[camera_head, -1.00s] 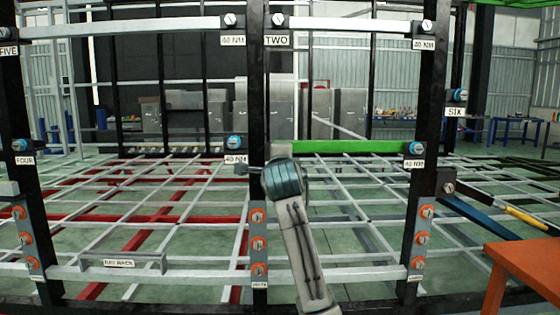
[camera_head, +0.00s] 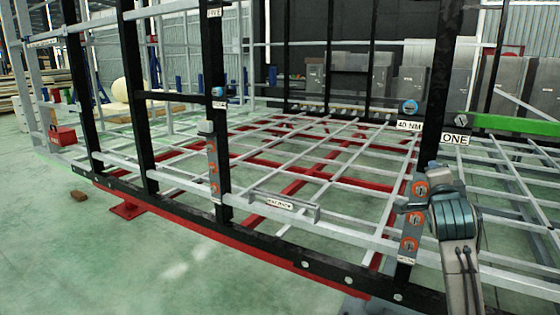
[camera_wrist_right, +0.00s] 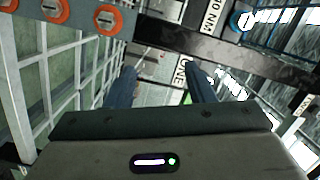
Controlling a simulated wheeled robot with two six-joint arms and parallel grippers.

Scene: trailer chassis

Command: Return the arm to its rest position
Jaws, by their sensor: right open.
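My right arm (camera_head: 455,225) comes up from the bottom right in the head view, in front of the black post with the "ONE" label (camera_head: 455,139). Its gripper is mostly hidden behind the wrist there. In the right wrist view the right gripper (camera_wrist_right: 158,76) is open, with two dark blue fingers apart and nothing held between them. Beyond the fingers are a black beam and the "ONE" label (camera_wrist_right: 182,75). My left gripper is not in view.
Orange-ringed fittings on a grey plate (camera_head: 411,228) sit close beside the right arm; they also show in the wrist view (camera_wrist_right: 107,19). A blue-capped bolt (camera_head: 409,107) is above. The chassis's red lower rail (camera_head: 240,250) runs across the front. Open green floor lies at left.

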